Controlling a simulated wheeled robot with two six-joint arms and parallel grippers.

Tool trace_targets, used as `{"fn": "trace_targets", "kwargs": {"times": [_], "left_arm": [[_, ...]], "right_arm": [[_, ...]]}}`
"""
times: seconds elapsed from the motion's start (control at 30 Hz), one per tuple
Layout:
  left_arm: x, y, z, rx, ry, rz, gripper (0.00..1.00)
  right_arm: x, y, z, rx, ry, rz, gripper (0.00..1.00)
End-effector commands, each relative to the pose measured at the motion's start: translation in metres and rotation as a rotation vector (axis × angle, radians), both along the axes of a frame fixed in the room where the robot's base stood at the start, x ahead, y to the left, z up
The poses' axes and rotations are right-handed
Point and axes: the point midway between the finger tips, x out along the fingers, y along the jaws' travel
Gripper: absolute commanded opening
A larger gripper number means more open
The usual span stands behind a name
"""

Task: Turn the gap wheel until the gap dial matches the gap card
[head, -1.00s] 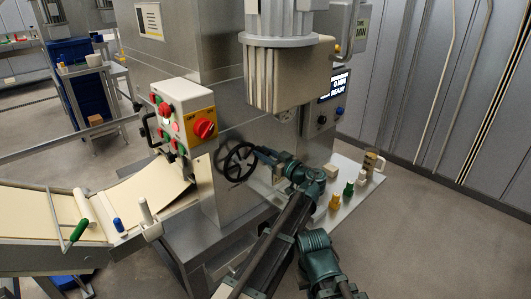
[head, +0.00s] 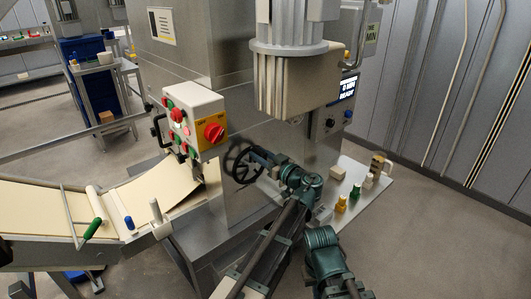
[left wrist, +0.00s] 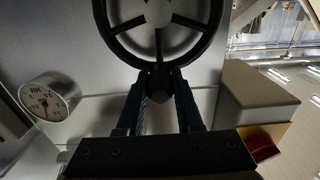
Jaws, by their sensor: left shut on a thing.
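The gap wheel is a dark spoked handwheel (head: 238,163) on the machine's side, and it fills the top of the left wrist view (left wrist: 115,40). My left gripper (head: 252,155) is at the wheel. In the left wrist view its two fingers (left wrist: 160,85) are shut on a dark knob at the wheel's rim. The gap dial (left wrist: 45,100) is a round white gauge at the left of that view, with a red needle pointing roughly downward. I cannot tell which card is the gap card. My right gripper is not in view.
A control box (head: 192,120) with a red rotary switch (head: 214,133) stands left of the wheel. A white card (head: 162,26) and a sign (head: 372,33) are on the machine. A shelf (head: 375,205) with small items is at right. A dough belt (head: 30,205) runs left.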

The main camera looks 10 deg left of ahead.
Motion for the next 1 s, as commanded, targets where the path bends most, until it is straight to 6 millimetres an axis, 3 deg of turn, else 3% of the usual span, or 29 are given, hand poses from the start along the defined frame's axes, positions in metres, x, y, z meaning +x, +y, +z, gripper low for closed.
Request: {"fn": "trace_targets", "kwargs": {"times": [0.03, 0.23, 0.57, 1.0], "left_arm": [[-0.001, 0.001, 0.000, -0.001, 0.001, 0.002, 0.40], [0.000, 0.000, -0.001, -0.001, 0.001, 0.001, 0.75], [-0.002, -0.003, -0.001, -0.001, 0.001, 0.000, 0.75], [-0.034, -0.044, -0.001, -0.001, 0.001, -0.004, 0.75]], "right_arm": [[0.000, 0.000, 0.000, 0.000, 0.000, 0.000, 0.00], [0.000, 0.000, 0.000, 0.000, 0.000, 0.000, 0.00], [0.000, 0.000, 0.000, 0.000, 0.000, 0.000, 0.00], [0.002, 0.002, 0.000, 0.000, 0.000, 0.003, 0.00]]}}
